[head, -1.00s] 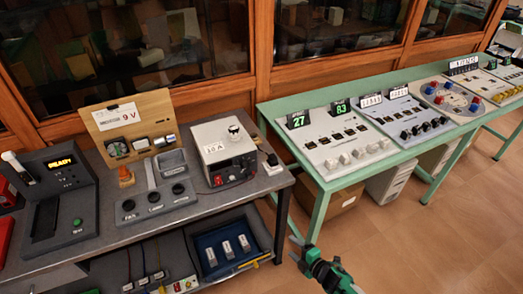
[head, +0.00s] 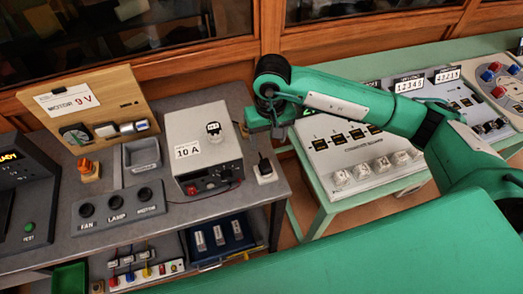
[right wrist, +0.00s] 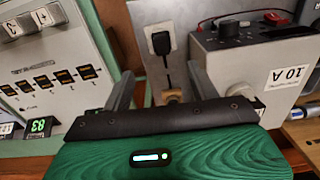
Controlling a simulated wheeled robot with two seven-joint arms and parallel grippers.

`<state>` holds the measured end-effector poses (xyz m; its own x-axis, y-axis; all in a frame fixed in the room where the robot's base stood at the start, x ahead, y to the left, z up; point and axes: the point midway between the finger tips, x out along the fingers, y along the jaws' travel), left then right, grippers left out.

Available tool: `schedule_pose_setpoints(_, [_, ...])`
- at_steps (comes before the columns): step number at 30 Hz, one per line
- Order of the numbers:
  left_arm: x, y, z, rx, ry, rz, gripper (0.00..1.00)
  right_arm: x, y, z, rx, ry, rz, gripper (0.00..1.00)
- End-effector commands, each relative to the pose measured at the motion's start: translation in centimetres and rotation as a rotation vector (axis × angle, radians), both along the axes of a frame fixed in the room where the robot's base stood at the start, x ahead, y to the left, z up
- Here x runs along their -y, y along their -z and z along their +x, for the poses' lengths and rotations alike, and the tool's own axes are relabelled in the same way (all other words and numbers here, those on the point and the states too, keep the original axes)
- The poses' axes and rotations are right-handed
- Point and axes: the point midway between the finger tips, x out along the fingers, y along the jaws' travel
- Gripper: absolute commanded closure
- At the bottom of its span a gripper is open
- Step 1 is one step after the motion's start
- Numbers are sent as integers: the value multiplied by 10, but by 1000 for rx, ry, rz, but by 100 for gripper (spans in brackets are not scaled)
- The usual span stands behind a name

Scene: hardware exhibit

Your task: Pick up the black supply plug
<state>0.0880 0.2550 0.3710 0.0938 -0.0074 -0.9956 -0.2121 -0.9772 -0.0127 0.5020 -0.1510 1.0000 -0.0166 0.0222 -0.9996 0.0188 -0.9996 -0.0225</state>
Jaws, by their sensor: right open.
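The black supply plug (head: 264,165) sits in a white socket block (head: 266,175) at the right end of the grey bench, right of the 10 A supply box (head: 204,150). A dark cord runs from it towards the box. My right gripper (head: 262,128) is above and behind the plug in the head view, apart from it. In the right wrist view the plug (right wrist: 161,43) shows between the two spread fingers, beyond their tips. The right gripper (right wrist: 160,78) is open and empty. My left gripper is not in view.
A grey panel with FAN, LAMP and MOTOR sockets (head: 118,208) lies left of the supply box. A green table (head: 325,225) with a counter panel (head: 362,150) stands close on the right. A blue tray (head: 222,238) is on the shelf below.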

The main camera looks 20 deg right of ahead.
Motion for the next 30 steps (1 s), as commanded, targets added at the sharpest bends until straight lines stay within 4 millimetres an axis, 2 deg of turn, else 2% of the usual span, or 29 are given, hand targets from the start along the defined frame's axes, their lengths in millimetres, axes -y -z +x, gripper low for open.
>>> schedule_pose_setpoints(2, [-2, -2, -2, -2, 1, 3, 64, 4, 2, 0, 12, -17, -23, 40])
schedule_pose_setpoints(5, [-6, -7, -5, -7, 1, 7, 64, 4, 15, 0, 10, -19, -24, 40])
schedule_pose_setpoints(12, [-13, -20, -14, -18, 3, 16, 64, 3, 61, -1, 9, -16, -21, 40])
schedule_pose_setpoints(16, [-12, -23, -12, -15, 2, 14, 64, 3, 77, 0, 11, -15, -20, 40])
schedule_pose_setpoints(23, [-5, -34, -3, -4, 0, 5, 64, 0, 92, 1, 9, -15, -19, 40])
schedule_pose_setpoints(27, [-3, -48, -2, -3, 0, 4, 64, -4, 110, 4, 8, -14, -18, 40])
schedule_pose_setpoints(30, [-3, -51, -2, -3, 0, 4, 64, -3, 125, 5, 9, -14, -19, 40])
